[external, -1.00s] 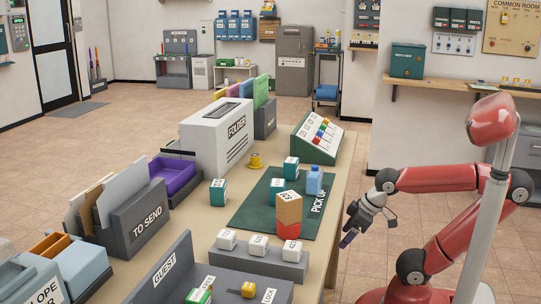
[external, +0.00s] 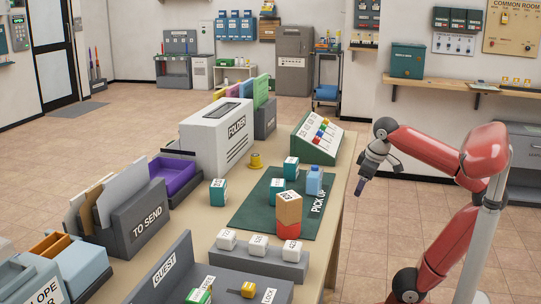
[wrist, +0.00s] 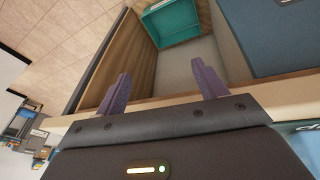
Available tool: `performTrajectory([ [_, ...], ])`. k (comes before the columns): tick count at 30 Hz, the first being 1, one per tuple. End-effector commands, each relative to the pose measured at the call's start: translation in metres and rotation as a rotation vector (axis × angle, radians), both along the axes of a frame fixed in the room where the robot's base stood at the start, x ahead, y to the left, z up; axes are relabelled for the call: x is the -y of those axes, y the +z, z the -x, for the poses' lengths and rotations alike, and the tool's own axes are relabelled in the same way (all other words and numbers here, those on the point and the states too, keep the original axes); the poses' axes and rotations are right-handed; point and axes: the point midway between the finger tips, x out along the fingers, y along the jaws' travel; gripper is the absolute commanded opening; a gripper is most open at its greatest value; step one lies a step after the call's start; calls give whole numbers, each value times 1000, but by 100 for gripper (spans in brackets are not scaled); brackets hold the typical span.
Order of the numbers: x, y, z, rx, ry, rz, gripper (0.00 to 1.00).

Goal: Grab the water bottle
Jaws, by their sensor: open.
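The water bottle (external: 314,181) is light blue with a darker blue cap. It stands upright on the green pick-up mat (external: 245,213) near the table's right side. My gripper (external: 360,187) is to the right of the bottle, off the table's right edge, pointing down and apart from it. In the wrist view my gripper (wrist: 161,90) shows its two purple fingers spread with nothing between them. I cannot make out the bottle in the wrist view.
On the mat stand a tan and red box stack (external: 288,214) and teal boxes (external: 291,167). A green sloped panel (external: 318,138) stands behind the bottle. The wrist view shows a teal bin (wrist: 172,22) inside a wooden compartment. Open floor lies right of the table.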

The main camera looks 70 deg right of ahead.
Motion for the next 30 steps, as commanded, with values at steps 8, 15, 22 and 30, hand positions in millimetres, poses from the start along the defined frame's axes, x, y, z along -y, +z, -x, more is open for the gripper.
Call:
performTrajectory([
  [8, -9, 54, -6, 178, -90, 20, 71],
  [15, -77, 113, -57, 169, 28, -39, 71],
  [22, -145, 142, -92, 136, 148, -108, 71],
  [30, -168, 132, -105, 119, 187, -136, 71],
])
